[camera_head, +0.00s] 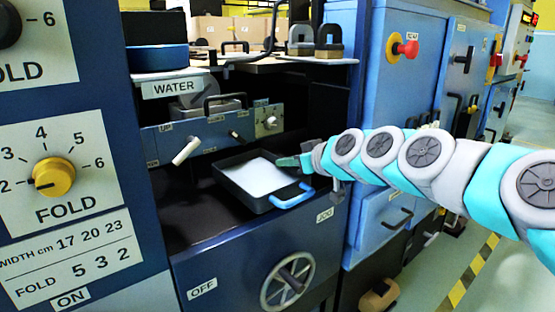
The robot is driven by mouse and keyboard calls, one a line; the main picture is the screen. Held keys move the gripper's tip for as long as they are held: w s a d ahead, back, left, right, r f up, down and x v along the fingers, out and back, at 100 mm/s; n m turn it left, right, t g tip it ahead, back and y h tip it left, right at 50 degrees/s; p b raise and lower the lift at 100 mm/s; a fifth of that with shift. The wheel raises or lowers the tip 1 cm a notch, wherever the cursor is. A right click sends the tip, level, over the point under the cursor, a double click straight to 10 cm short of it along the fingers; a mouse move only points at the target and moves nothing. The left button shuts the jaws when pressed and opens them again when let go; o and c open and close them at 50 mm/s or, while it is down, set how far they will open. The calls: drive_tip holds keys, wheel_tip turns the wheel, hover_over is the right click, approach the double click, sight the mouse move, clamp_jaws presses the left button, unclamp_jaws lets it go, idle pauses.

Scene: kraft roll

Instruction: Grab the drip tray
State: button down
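The drip tray (232,189) is a shallow black tray with a pale white inside and a blue handle at its front right. It sits in the dark recess of the machine, below the WATER panel. My gripper (288,161) reaches in from the right at the tray's far right edge. Its teal tip is behind and above the blue handle (292,195). I cannot tell whether it touches the tray, and the finger gap is not clear from this angle.
A panel with a white lever (186,150) hangs above and left of the tray. A handwheel (287,281) is on the front below. A blue cabinet (388,110) with a red button (408,49) stands to the right. A yellow dial (53,177) is at left.

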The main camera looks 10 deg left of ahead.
drive_tip(key=shift+s+d+b, duration=0.2)
drive_tip(key=shift+s+d, duration=0.9)
drive_tip(key=shift+d, duration=0.15)
drive_tip(key=shift+s+d+b, duration=0.15)
drive_tip(key=shift+s+d, duration=0.9)
drive_tip(key=shift+d, duration=0.2)
drive_tip(key=shift+s+d, duration=0.15)
